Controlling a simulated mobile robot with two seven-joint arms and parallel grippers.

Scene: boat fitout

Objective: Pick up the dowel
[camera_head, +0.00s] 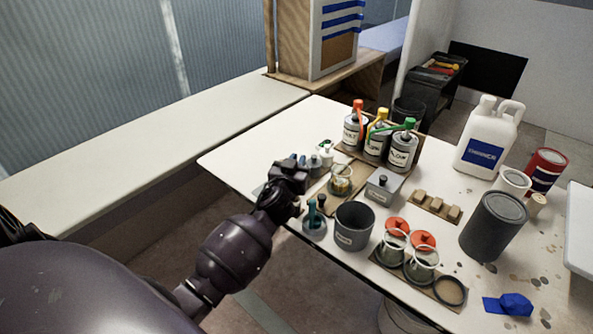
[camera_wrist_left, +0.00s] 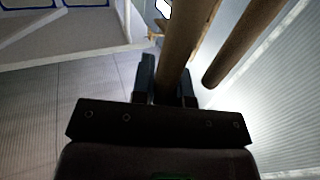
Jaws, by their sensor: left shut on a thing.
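My left gripper (camera_head: 290,172) is over the left edge of the white worktable in the head view. In the left wrist view its two fingers (camera_wrist_left: 166,85) stand on either side of a brown round dowel (camera_wrist_left: 182,42) and are shut on it. The dowel runs from between the fingers up past the top of that view, so its far end is out of sight. I cannot make the dowel out in the head view. My right gripper is in neither view.
A second brown rod-like shape (camera_wrist_left: 243,38) is beside the dowel. The worktable (camera_head: 245,150) holds labelled cans (camera_head: 376,145), a grey pot (camera_head: 353,226), a white jug (camera_head: 486,140), a dark canister (camera_head: 493,226) and small jars (camera_head: 390,247). A long pale bench (camera_head: 130,150) runs behind.

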